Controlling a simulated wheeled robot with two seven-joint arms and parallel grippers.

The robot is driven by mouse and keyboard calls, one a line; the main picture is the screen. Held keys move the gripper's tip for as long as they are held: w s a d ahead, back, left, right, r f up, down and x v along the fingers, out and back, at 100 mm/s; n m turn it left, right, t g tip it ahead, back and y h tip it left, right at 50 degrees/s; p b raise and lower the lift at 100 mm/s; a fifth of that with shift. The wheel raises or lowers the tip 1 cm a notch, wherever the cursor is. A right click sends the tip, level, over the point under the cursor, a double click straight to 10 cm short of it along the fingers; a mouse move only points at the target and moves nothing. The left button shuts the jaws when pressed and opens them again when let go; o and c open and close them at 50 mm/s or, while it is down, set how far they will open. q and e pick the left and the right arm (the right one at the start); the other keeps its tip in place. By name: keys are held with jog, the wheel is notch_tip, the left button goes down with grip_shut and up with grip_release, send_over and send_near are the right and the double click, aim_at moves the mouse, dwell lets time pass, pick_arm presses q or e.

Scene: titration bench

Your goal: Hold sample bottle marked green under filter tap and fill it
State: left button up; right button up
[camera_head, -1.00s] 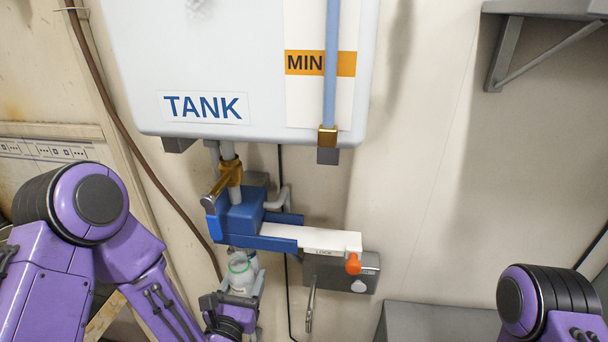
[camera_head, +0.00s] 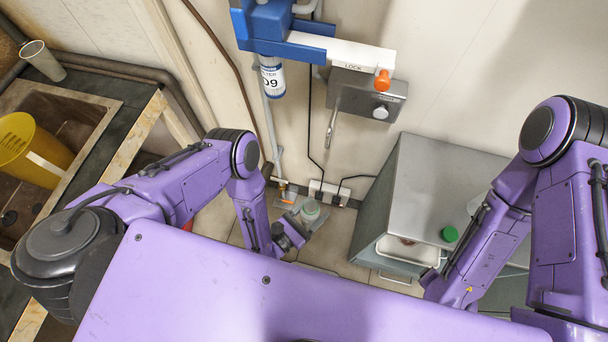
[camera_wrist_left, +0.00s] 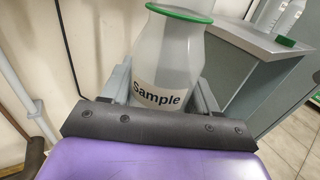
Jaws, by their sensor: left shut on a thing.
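The sample bottle (camera_head: 310,210) is translucent with an open green rim. It also shows close up in the left wrist view (camera_wrist_left: 178,60), with its "Sample" label facing the camera, and looks close to upright. My left gripper (camera_head: 303,222) is shut on the bottle, with a finger on each side. I cannot tell the bottle's fill level. My right gripper is out of view.
A grey cabinet (camera_head: 440,185) stands at right, with a green cap (camera_head: 449,234) on top. A grey wall box (camera_head: 368,93) is beside the filter's white LOCK lever (camera_head: 340,52). Pipes run near the floor.

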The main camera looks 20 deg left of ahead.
pick_arm(q)
jog(key=shift+d+f, duration=0.1)
jog(key=shift+d, duration=0.05)
jog(key=shift+w, duration=0.2)
jog(key=w+r, duration=0.2)
jog(key=w, duration=1.3)
jog(key=shift+w, duration=0.2)
